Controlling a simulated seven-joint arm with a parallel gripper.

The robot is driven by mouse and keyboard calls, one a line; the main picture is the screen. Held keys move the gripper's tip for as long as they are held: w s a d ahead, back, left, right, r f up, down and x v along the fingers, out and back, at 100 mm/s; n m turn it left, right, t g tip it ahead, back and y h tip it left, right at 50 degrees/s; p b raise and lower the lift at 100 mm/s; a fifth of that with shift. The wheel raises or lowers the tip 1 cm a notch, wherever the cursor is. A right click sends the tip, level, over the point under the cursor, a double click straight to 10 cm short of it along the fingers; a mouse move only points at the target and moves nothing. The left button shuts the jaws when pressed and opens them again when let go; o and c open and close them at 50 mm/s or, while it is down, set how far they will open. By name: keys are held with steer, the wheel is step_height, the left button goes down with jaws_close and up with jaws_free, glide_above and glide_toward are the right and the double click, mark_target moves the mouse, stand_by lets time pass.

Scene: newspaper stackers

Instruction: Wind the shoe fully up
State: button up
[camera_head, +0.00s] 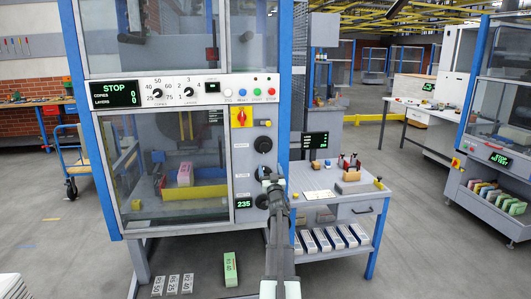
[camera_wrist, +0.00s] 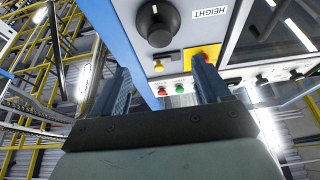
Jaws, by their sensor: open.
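The machine's side panel has an upper black knob (camera_head: 263,144) and a lower black knob (camera_head: 262,201), partly covered by my arm. A display (camera_head: 244,204) beside the lower knob reads 235. My gripper (camera_head: 268,178) is in front of the panel, between the two knobs in the picture. In the wrist view my gripper (camera_wrist: 160,66) is open and empty; a black knob (camera_wrist: 157,24) with an upside-down HEIGHT label (camera_wrist: 208,28) shows beyond the fingertips, apart from them. The shoe cannot be made out for certain behind the window (camera_head: 170,170).
A red-and-yellow switch (camera_head: 241,117) sits above the knobs, below a control strip (camera_head: 180,92) with dials, buttons and a STOP display. A side table (camera_head: 340,190) with small items stands close right of my arm. Open floor (camera_head: 410,250) lies at the front right.

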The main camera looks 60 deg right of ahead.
mark_target(265, 148)
steer(key=x, duration=1.2)
steer(key=c, duration=1)
